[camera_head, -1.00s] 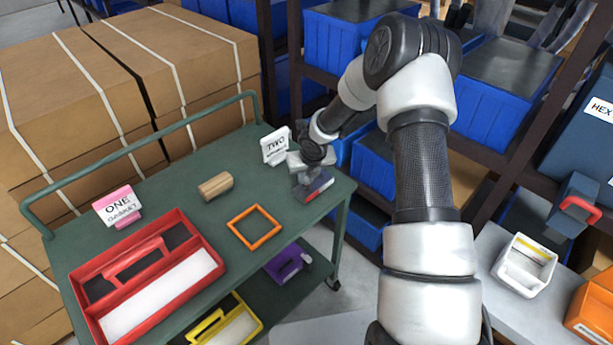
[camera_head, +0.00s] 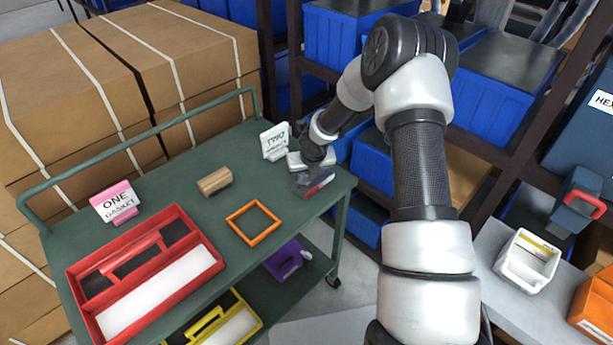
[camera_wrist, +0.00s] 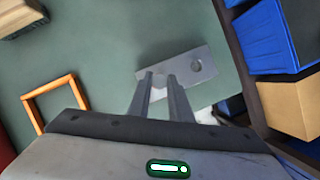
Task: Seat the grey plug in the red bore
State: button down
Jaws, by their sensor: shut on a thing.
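A small grey block (camera_head: 318,186) with a red stripe on its side lies near the right end of the green cart top, beside the "TWO" sign. In the wrist view the grey block (camera_wrist: 198,64) shows a round hole towards its right end; I see no red bore from above. My gripper (camera_head: 304,180) is directly over the block's left part, pointing down. In the wrist view the gripper's fingertips (camera_wrist: 160,76) are at the block's left part, a narrow gap between them. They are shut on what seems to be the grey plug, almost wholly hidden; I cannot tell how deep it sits.
The "TWO" sign (camera_head: 274,141) stands close behind my gripper. An orange square frame (camera_head: 253,222), a wooden block (camera_head: 214,181), a pink "ONE" sign (camera_head: 117,202) and a red tray (camera_head: 76,290) are on the cart. Blue bins (camera_head: 372,165) on shelves stand right behind the cart.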

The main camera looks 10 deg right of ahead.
jog(key=shift+f, duration=0.2)
jog(key=c, duration=1.5)
grip_release()
jog(key=shift+c, duration=0.2)
jog(key=p+v, duration=0.3)
jog(key=v, duration=1.4)
jog(key=shift+r, duration=0.3)
jog(key=shift+s+a, duration=0.1)
